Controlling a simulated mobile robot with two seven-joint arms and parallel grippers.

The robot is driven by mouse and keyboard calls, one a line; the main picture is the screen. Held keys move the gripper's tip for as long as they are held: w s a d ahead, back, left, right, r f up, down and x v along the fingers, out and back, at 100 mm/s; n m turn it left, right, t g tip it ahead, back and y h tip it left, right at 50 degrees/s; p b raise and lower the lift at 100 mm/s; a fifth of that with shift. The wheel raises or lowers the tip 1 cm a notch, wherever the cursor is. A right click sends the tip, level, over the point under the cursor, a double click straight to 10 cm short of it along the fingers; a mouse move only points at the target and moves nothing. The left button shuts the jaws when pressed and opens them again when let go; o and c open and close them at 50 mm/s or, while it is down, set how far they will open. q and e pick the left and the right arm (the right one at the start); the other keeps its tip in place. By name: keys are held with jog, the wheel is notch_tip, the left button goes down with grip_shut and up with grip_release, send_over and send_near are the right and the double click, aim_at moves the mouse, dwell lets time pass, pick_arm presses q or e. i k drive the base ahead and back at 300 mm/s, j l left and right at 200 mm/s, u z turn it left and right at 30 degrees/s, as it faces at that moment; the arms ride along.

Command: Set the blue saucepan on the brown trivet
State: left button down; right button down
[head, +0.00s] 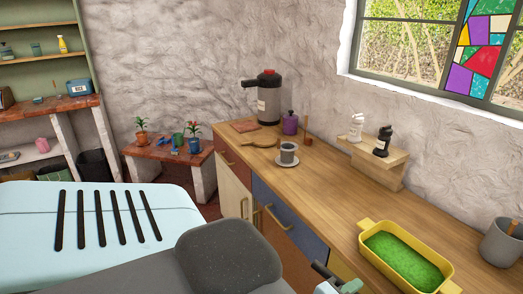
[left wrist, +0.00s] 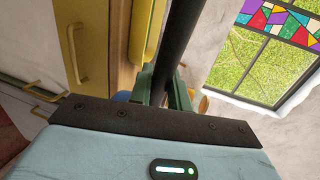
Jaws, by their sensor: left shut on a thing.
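A flat reddish-brown square, which looks like the brown trivet (head: 244,126), lies at the far left end of the counter, beside the dark flask. My left gripper (head: 338,284) is at the bottom edge of the head view, by the counter's front. In the left wrist view its greenish fingers (left wrist: 162,90) are shut on a long dark bar (left wrist: 182,38), apparently the saucepan's handle. A small blue patch of the blue saucepan (left wrist: 122,96) seems to show beside them; the rest is hidden. The saucepan's body is not in the head view. My right gripper is not in view.
Near the trivet stand a dark flask (head: 268,98), a purple pot (head: 290,123), a wooden piece (head: 262,144) and a cup (head: 288,153) on a saucer. A yellow tray (head: 366,224) and grey crock (head: 501,243) are nearer. The counter's middle (head: 335,190) is clear.

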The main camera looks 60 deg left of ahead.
aim_at(259, 142)
jog(key=i+j, duration=0.1)
jog(key=j, duration=1.2)
jog(key=i+j, duration=0.1)
jog(key=j, duration=1.2)
jog(key=i+j, duration=0.15)
jog(key=j, duration=1.15)
jog(key=i+j, duration=0.1)
jog(key=j, duration=1.2)
jog(key=z, duration=0.05)
